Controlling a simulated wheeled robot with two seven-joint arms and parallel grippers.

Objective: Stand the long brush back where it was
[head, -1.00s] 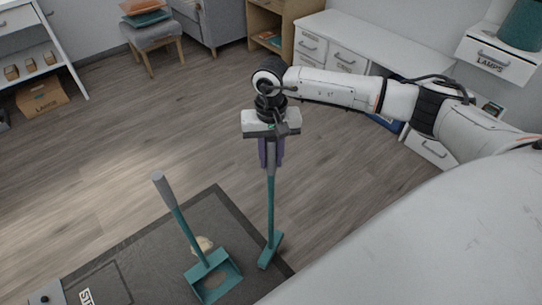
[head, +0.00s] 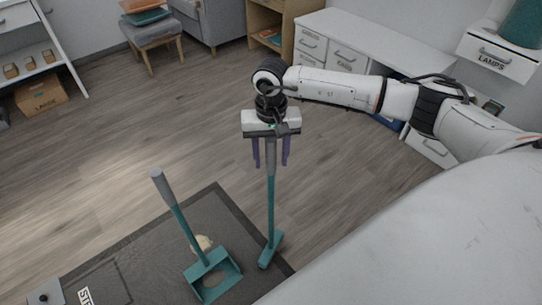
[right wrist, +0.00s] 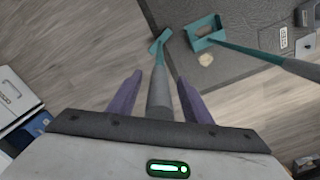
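The long brush (head: 270,205) has a grey handle, teal stick and teal head, and stands upright with its head on the dark mat (head: 135,247) near the mat's right edge. It also shows in the right wrist view (right wrist: 159,90), its handle between the two purple fingers. My right gripper (head: 271,163) is open around the top of the handle, with a gap on each side. A teal long-handled dustpan (head: 213,275) stands on the mat to the left of the brush. My left gripper is not in view.
A beige lump (head: 203,243) lies on the mat behind the dustpan. White drawers (head: 345,55) stand at the back right, a stool (head: 150,40) at the back left. The wooden floor around the mat is clear.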

